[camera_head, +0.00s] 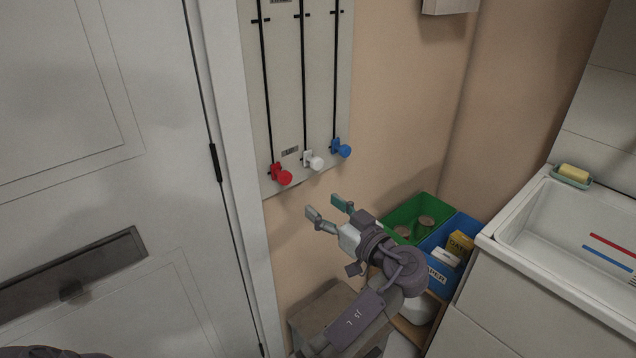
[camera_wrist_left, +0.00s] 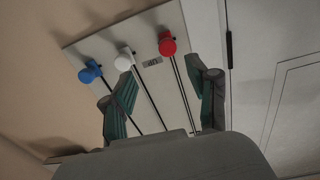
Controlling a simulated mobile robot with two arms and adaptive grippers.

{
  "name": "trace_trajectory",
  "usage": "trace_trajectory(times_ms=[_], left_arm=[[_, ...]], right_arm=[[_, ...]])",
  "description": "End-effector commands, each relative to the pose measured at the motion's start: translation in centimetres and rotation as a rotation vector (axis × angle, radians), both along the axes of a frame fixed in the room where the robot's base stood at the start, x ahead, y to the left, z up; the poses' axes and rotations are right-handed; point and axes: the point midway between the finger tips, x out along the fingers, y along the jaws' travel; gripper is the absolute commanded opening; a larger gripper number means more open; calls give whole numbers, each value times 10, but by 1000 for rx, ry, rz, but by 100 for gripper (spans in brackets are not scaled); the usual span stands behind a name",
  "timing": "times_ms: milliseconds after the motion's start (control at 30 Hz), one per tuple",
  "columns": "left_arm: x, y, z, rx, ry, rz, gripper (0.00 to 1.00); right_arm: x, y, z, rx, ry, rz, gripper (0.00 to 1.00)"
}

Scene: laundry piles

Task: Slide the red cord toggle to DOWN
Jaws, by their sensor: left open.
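The red cord toggle (camera_head: 282,176) sits near the bottom of the leftmost black cord on a pale wall board (camera_head: 285,85). A small label close by on the board is too small to read. The toggle also shows in the left wrist view (camera_wrist_left: 167,44), beyond the fingertips. My left gripper (camera_head: 326,208) is open and empty, below and to the right of the red toggle in the head view, apart from it. Its two fingers also show in the left wrist view (camera_wrist_left: 160,70). My right gripper is not in view.
A white toggle (camera_head: 315,163) and a blue toggle (camera_head: 344,151) sit on neighbouring cords, close to the red one. A door (camera_head: 90,200) is on the left. Green (camera_head: 432,207) and blue (camera_head: 437,268) bins and a sink (camera_head: 540,270) are on the right.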

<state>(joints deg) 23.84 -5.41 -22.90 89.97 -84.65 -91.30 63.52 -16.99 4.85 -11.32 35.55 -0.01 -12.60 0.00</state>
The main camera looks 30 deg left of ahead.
Motion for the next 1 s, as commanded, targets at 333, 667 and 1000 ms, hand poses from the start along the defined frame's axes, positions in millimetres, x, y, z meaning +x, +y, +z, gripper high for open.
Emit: trace_trajectory(times_ms=[333, 667, 1000], left_arm=[[9, 37, 17, 2, -51, 32, 59], [35, 100, 16, 1, -48, 29, 59], [47, 128, 13, -2, -46, 29, 59]], right_arm=[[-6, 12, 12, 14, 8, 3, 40], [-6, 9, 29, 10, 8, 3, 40], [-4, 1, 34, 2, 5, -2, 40]])
